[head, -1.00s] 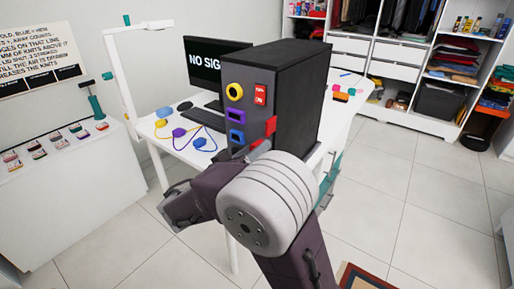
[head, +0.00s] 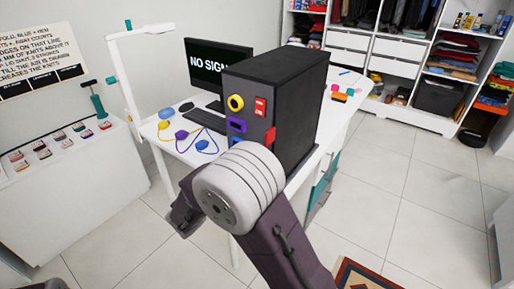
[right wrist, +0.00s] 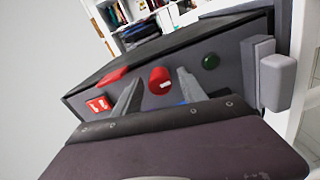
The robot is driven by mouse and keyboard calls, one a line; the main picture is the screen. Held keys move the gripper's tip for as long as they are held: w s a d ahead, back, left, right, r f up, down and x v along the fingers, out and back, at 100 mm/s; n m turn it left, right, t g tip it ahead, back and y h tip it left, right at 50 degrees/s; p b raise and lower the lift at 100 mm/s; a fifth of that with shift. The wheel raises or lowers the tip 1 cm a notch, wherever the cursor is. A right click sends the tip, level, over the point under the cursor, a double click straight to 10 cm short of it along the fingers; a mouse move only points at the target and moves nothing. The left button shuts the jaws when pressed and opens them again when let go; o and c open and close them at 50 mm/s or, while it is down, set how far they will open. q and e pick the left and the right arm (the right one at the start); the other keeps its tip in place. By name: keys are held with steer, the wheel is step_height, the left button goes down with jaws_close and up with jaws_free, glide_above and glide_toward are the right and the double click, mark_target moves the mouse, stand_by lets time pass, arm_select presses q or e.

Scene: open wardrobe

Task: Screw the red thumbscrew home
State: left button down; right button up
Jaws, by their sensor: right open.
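The red thumbscrew (right wrist: 161,84), with a white mark on its end, stands on the grey front panel (right wrist: 228,78) of the computer tower in the right wrist view. My right gripper (right wrist: 160,76) is open. Its two grey fingers stand apart on either side of the thumbscrew; I cannot tell whether they touch it. My left gripper is not in view.
A green round knob (right wrist: 210,62), a red switch (right wrist: 98,104) and a red tab (right wrist: 113,76) sit near the thumbscrew. A monitor (head: 205,65), keyboard (head: 205,119) and colored cable parts lie left of the tower. The tiled floor (head: 385,200) at right is open.

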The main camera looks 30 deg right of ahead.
steer(key=n+p, duration=0.3)
steer(key=n, duration=0.1)
steer(key=n+p, duration=0.2)
steer(key=shift+r+n+p, duration=0.25)
steer(key=shift+n+p, duration=0.05)
steer(key=shift+n, duration=0.1)
steer(key=shift+f+n+p, duration=0.2)
steer(key=shift+n+p, duration=0.1)
steer(key=shift+n, duration=0.2)
steer(key=shift+f, duration=0.1)
